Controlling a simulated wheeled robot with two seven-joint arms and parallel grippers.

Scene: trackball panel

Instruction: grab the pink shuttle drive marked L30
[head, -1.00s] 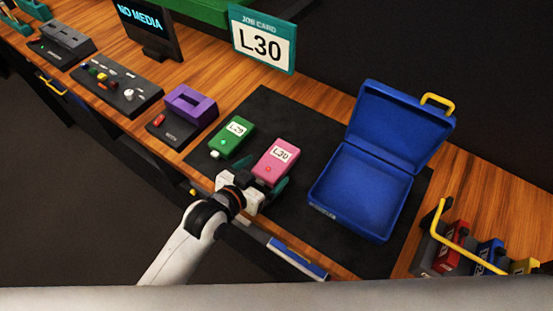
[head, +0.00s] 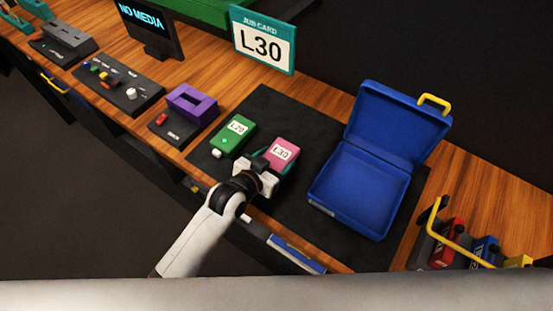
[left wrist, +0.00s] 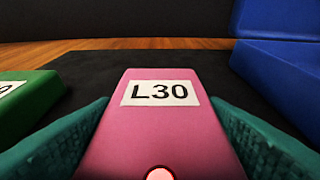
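The pink shuttle drive marked L30 (head: 283,153) lies label up on the dark mat, beside a green drive (head: 233,136) whose label reads L29 or similar. My left gripper (head: 273,165) is at the near end of the pink drive. In the left wrist view, the pink drive (left wrist: 160,125) lies between the two teal fingers (left wrist: 160,140), one along each side. A narrow dark gap seems to show on the right side, so the fingers look open around it. A red light shows at its near end. My right gripper is not in view.
An open blue case (head: 360,190) stands right of the pink drive on the mat (head: 265,105). A purple device (head: 192,104) is to the left. A job card reading L30 (head: 262,42) stands behind. A rack with a yellow handle (head: 455,238) is at the far right.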

